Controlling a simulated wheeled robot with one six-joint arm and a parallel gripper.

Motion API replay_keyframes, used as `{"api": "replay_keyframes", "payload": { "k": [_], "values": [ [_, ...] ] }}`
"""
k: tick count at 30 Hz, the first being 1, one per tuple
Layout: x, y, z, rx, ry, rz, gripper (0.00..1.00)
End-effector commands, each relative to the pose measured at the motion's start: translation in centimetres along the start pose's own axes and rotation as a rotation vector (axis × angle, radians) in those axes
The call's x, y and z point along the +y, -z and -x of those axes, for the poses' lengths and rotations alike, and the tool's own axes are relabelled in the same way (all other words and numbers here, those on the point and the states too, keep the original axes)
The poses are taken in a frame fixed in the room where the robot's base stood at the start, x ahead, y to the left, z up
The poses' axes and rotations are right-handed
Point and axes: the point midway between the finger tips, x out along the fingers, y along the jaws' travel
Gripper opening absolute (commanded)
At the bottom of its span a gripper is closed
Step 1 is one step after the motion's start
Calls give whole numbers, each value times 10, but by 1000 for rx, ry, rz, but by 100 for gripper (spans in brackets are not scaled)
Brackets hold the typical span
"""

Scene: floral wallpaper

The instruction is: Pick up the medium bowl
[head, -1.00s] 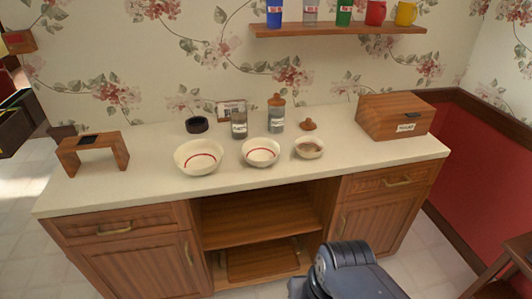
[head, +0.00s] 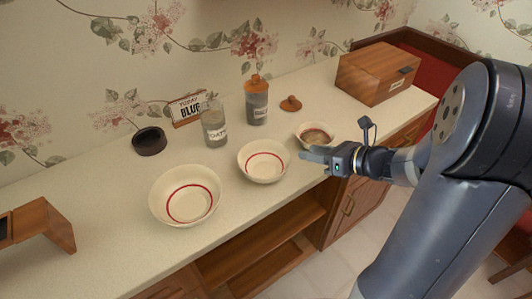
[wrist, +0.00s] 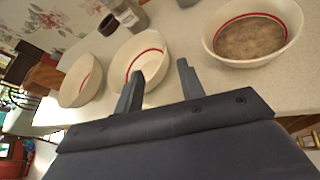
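The medium bowl (head: 264,161) is the middle of three cream bowls with red rings on the counter; it is upright and looks empty. In the wrist view the medium bowl (wrist: 128,58) is beyond the fingers, which hide part of its near side. My gripper (head: 306,155) is just right of the medium bowl, near the counter's front edge. In the wrist view my gripper (wrist: 160,70) has its two fingers spread with nothing between them. The larger bowl (head: 185,195) is on the left. The smaller bowl (head: 315,135), with brown contents, is on the right, close behind my gripper.
A labelled glass jar (head: 214,124) and an orange-lidded jar (head: 257,101) stand behind the bowls.

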Motion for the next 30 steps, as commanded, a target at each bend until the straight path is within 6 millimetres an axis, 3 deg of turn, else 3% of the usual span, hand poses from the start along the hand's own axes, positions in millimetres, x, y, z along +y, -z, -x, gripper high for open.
{"api": "replay_keyframes", "payload": {
  "k": [9, 17, 24, 30],
  "values": [
    [-1, 0, -43, -2, -1, -6, 37],
    [-2, 0, -62, -2, 0, -5, 37],
    [-4, 0, -97, -1, -2, -4, 37],
    [-5, 0, -107, -2, 2, -4, 37]
  ]
}}
